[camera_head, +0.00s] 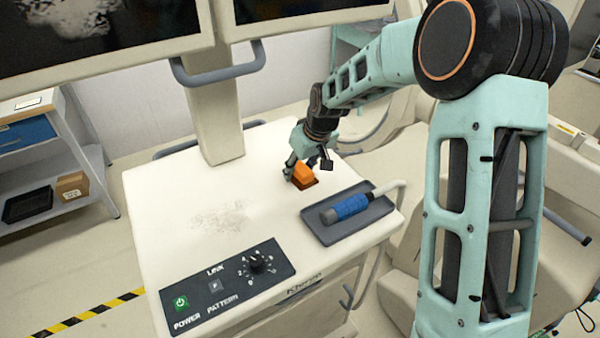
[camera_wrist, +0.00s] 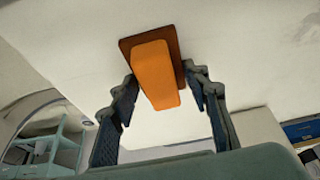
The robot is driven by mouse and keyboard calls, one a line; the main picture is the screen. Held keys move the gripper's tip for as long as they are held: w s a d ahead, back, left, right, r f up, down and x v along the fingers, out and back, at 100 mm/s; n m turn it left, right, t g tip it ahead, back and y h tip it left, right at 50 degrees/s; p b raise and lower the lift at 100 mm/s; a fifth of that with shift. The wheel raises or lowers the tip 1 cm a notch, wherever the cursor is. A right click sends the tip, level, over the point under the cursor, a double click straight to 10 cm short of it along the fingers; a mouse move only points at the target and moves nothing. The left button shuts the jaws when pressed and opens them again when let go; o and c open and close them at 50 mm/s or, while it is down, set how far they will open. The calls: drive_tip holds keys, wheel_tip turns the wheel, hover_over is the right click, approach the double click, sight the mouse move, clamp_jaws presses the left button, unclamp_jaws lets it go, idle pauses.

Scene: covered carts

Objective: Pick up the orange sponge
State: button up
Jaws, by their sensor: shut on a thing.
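The orange sponge (camera_head: 303,175) is a small block with a darker brown layer, at the back right of the white cart top (camera_head: 185,200). My gripper (camera_head: 305,168) reaches it from above and behind. In the wrist view the sponge (camera_wrist: 158,80) lies between my two dark fingers, and my gripper (camera_wrist: 161,92) is shut on it. The brown layer is on the side toward the cart top. I cannot tell whether the sponge still touches the surface.
A grey tray (camera_head: 318,231) with a blue-handled cylindrical tool (camera_head: 345,207) sits just in front and right of the sponge. A control panel (camera_head: 222,287) with a knob is at the front. A monitor post (camera_head: 212,115) rises behind left.

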sight(298, 164)
drive_tip(key=shift+c, duration=0.6)
drive_tip(key=shift+r, duration=0.15)
drive_tip(key=shift+r, duration=0.2)
drive_tip(key=r, duration=0.3)
drive_tip(key=shift+s, duration=0.2)
drive_tip(key=s+d+r+b, duration=0.1)
drive_tip(key=s+r+b, duration=0.1)
drive_tip(key=s+r, duration=0.7)
drive_tip(key=shift+s+d+r, duration=0.2)
drive_tip(key=shift+s+d, duration=0.1)
drive_tip(key=shift+s, duration=1.95)
